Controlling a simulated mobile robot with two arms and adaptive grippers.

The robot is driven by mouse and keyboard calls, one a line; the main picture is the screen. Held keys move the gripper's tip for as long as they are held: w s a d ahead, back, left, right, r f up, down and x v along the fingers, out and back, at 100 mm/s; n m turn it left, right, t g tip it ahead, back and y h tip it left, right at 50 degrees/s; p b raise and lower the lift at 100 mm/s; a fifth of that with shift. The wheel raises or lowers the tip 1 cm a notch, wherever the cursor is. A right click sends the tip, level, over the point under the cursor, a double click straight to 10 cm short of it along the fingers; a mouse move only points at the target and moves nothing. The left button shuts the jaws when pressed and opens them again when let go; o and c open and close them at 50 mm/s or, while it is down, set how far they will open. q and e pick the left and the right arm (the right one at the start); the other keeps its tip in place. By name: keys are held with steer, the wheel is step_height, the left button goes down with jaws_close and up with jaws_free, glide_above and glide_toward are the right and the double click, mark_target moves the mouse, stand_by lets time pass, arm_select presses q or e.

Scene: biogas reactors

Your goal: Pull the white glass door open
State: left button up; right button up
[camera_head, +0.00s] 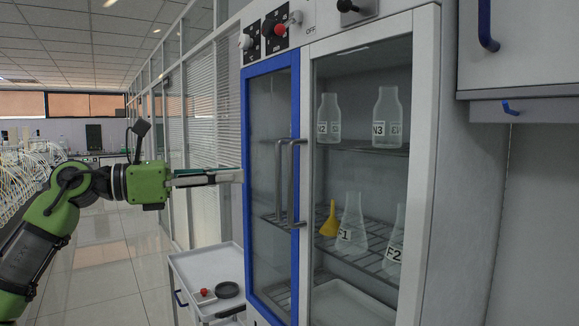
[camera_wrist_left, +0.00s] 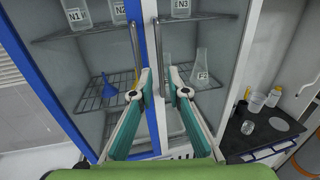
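The white glass door (camera_head: 425,150) is the right door of a tall cabinet and looks closed. Its upright metal handle (camera_head: 292,185) stands beside a second handle (camera_head: 279,180) at the blue-framed left door (camera_head: 252,200). My left gripper (camera_head: 240,176) points at the cabinet from the left, short of the handles in the head view. In the left wrist view my left gripper (camera_wrist_left: 163,82) has its fingers apart, with nothing held. My right gripper is not in view.
Flasks (camera_head: 387,117), bottles and a yellow funnel (camera_head: 330,220) stand on wire shelves behind the glass. A white cart (camera_head: 200,262) stands low at the cabinet's left. Control knobs (camera_head: 279,29) sit above the doors. The floor at left is clear.

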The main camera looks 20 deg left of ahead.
arm_select(q)
steer(key=p+x, duration=0.5)
steer(key=x, duration=0.8)
steer(key=shift+w, duration=0.1)
steer(key=shift+c, duration=0.3)
steer(key=shift+f, duration=0.1)
jaws_close()
